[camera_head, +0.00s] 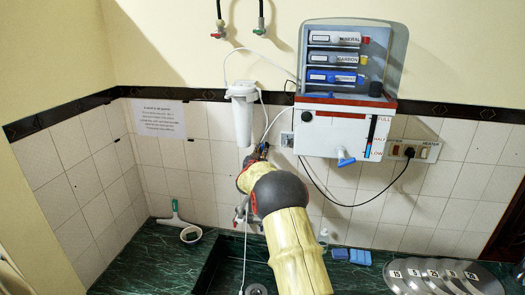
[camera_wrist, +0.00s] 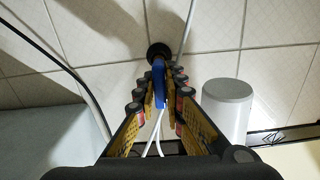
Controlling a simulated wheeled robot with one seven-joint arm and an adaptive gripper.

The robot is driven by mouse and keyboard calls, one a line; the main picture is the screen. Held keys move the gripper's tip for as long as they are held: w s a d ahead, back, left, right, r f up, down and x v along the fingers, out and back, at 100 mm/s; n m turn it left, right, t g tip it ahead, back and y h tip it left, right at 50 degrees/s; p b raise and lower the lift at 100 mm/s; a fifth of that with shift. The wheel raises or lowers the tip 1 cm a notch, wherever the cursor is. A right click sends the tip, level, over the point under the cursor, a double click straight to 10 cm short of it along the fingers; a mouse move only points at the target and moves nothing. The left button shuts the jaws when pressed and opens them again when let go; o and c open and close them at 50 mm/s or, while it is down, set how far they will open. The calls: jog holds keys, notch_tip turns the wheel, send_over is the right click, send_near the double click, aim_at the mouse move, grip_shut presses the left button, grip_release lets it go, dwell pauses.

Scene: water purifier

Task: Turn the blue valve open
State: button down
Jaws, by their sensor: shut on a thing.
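The blue valve handle (camera_wrist: 158,82) shows in the wrist view between my gripper's fingers (camera_wrist: 160,95), with a round black fitting (camera_wrist: 158,52) at its far end against the tiled wall. The fingers are shut on the blue handle from both sides. In the head view my gripper (camera_head: 262,153) reaches to the wall just right of the white filter housing (camera_head: 243,115). My arm and gripper hide most of the valve there.
The filter housing also stands close beside the fingers in the wrist view (camera_wrist: 228,108). Thin white tubes (camera_wrist: 155,130) run near the gripper. The purifier (camera_head: 345,130), with a blue-handled tap (camera_head: 345,158), hangs to the right. Silver discs (camera_head: 440,276) lie on the green counter (camera_head: 150,265).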

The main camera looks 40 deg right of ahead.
jog(key=shift+f+n, duration=0.35)
jog(key=shift+n, duration=0.15)
jog(key=c, duration=2.2)
grip_release()
jog(key=o, duration=0.3)
jog(key=shift+r, duration=0.25)
jog(key=shift+a, duration=0.1)
jog(key=v, duration=1.2)
jog(key=shift+w, duration=0.1)
